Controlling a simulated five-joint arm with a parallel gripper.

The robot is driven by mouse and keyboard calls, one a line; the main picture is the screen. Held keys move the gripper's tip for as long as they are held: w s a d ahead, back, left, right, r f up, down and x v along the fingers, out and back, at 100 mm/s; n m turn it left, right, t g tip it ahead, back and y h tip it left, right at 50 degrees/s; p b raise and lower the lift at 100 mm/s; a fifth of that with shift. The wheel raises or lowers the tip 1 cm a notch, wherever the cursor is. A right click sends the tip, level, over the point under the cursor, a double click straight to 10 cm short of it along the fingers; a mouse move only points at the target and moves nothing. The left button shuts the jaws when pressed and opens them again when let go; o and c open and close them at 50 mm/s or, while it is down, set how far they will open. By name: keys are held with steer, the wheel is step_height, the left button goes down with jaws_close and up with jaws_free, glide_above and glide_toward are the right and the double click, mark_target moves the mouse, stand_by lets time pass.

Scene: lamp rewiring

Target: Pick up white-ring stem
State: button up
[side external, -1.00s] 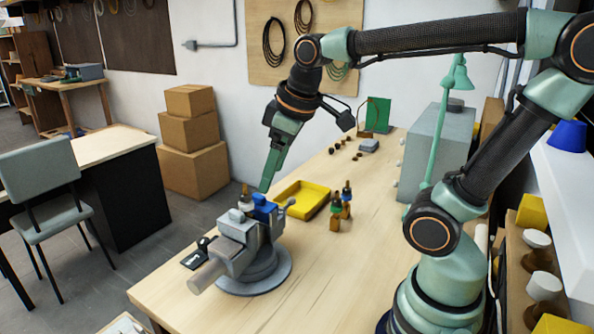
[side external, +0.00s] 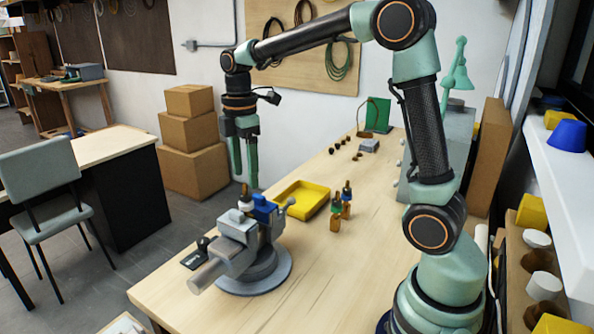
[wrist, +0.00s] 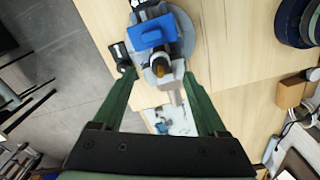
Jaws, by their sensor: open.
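The white-ring stem (side external: 245,205) stands upright at the vise (side external: 240,250), beside its blue jaw piece (side external: 265,206). It has a dark brown top and a white band; its lower end is hidden by the vise. My gripper (side external: 245,184) points straight down over it, open and empty, its green fingers just above or around the stem's top. I cannot tell how far the tips reach down.
A yellow tray (side external: 318,204) lies behind the vise. Two similar stems stand to its right, one with a green band (side external: 336,212) and one behind it (side external: 347,200). Small dark parts and a grey block (side external: 369,146) lie farther back.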

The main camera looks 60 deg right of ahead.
mark_target(246, 194)
steer(key=shift+a+f, duration=0.15)
steer(key=shift+f, duration=1.9)
steer(key=shift+a+f, duration=0.1)
steer(key=shift+f, duration=1.9)
jaws_close()
